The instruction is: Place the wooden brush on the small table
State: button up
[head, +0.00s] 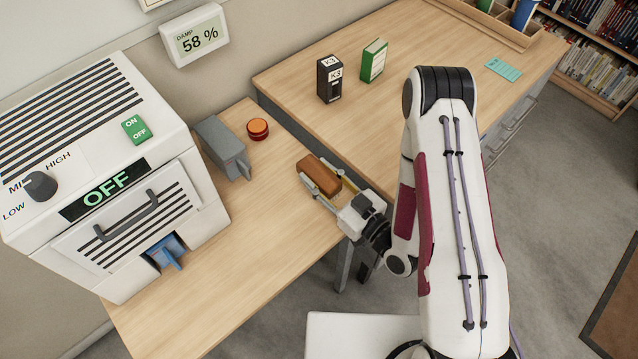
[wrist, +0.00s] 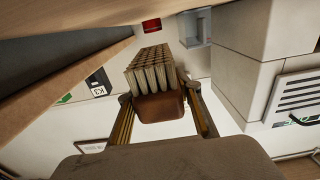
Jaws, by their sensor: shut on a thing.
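My gripper (head: 318,174) is shut on the wooden brush (head: 320,177), a brown block held between the two fingers. In the wrist view the brush's wooden back (wrist: 160,106) sits between the fingers (wrist: 161,98), with its pale bristle tufts facing away from the palm. In the head view the brush is over the right edge of the small table (head: 225,285), the light wood one on the left. I cannot tell how high it is above the top.
A white machine (head: 110,170) fills the table's left part. A grey device (head: 222,146) and an orange-red button (head: 258,129) stand at its back. The small table's front is clear.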

jog(key=shift+f, duration=2.05)
jog(key=shift+f, duration=0.1)
jog(key=o, duration=1.2)
jog(key=shift+v, duration=5.95)
jog(key=shift+s, duration=0.1)
jog(key=shift+r, duration=0.2)
